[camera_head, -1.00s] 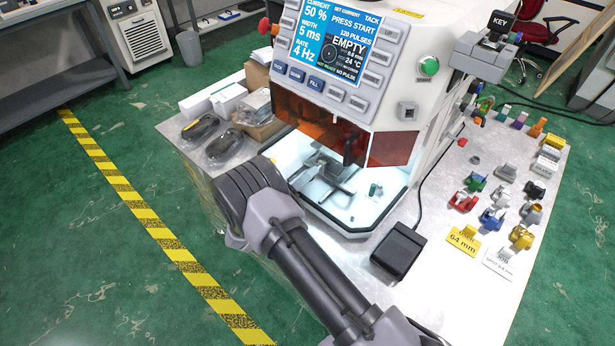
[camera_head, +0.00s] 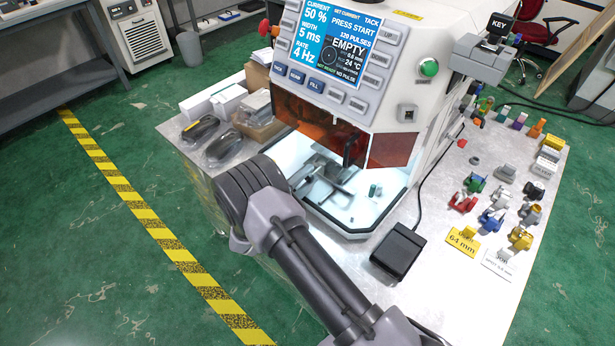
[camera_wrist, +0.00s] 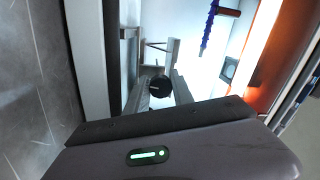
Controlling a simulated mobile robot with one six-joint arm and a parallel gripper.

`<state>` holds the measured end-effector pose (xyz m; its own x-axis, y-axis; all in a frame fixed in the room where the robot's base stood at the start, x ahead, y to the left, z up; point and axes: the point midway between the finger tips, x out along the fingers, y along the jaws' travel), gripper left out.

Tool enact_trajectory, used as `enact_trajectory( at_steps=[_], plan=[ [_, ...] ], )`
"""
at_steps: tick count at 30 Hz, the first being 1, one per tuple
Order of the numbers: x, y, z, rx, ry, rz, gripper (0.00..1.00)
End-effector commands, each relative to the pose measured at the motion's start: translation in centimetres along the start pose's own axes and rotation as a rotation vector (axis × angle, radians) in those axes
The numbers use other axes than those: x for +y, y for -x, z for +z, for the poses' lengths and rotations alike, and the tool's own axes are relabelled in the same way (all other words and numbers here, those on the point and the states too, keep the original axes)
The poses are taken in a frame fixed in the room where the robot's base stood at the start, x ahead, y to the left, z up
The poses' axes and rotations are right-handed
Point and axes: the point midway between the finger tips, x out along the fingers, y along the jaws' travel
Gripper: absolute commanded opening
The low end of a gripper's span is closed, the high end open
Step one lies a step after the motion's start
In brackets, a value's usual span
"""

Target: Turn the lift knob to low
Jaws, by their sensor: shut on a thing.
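The lift knob (camera_wrist: 158,85) is a round black knob with a short pale mark on its face. It shows in the wrist view inside the brightly lit machine chamber. My gripper (camera_wrist: 159,92) has one grey finger on each side of this knob and is shut on it. The pale mark lies close to level in that view. No low or high label can be read.
The welding machine (camera_head: 400,75) has a lit screen (camera_head: 343,38) and an orange window (camera_head: 392,149). A black pedal (camera_head: 399,251) sits on the bench, with several coloured parts to its right. Packaged items and boxes (camera_head: 227,99) stand left of the machine.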

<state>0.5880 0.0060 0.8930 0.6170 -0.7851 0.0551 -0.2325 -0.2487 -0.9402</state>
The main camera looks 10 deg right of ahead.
Motion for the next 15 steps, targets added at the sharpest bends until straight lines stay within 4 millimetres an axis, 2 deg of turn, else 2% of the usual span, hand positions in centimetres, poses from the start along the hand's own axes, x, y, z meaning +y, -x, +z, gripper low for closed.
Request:
enact_trajectory(
  at_steps=[15],
  plan=[
    [-0.06, -0.02, 0.01, -0.009, 0.143, 0.002, 0.0]
  ],
)
